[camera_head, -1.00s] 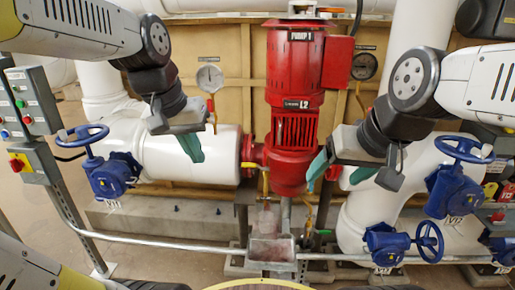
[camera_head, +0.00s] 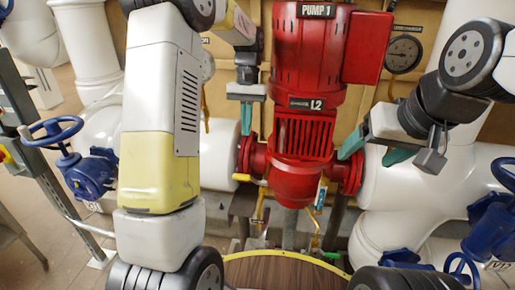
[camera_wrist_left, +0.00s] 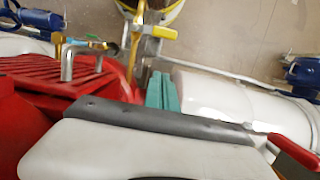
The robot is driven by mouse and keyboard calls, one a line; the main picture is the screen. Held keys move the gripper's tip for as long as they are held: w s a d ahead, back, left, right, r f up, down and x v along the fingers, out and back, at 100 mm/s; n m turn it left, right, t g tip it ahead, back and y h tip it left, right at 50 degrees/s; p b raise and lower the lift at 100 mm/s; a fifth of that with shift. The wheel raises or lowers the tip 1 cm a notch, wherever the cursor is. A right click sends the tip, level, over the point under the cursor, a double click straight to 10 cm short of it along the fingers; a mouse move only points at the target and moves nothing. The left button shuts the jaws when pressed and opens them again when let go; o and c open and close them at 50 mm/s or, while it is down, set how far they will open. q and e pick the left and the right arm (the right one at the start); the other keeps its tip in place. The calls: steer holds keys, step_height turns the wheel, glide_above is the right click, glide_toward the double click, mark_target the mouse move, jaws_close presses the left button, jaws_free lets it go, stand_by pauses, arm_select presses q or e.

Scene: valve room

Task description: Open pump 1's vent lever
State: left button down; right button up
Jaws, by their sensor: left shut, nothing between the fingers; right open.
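Pump 1 (camera_head: 305,95) is a red upright unit in the middle of the head view. A yellow lever handle (camera_head: 248,180) sits at its lower left. In the left wrist view, a yellow handle (camera_wrist_left: 152,31) and a metal fitting with a brass part (camera_wrist_left: 72,50) show near the red pump body. I cannot tell which is the vent lever. My left gripper (camera_head: 246,122) is shut and empty, left of the pump and above the yellow handle. Its teal fingers (camera_wrist_left: 162,92) are together in the left wrist view. My right gripper (camera_head: 368,152) is open and empty at the pump's right.
White pipes (camera_head: 215,155) run on both sides of the pump. A blue valve handwheel (camera_head: 52,131) stands at the left, and more blue valves are at the right edge. A red handle (camera_wrist_left: 294,152) shows at the lower right of the left wrist view. A gauge (camera_head: 404,54) is behind.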

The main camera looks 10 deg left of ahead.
mark_target(250, 179)
arm_select(q)
steer(key=shift+w+f, duration=0.15)
steer(key=shift+w, duration=0.1)
steer(key=s+f, duration=0.6)
steer(key=f, duration=0.3)
steer(key=shift+s+f, duration=0.25)
steer(key=shift+f, duration=0.1)
stand_by(0.4)
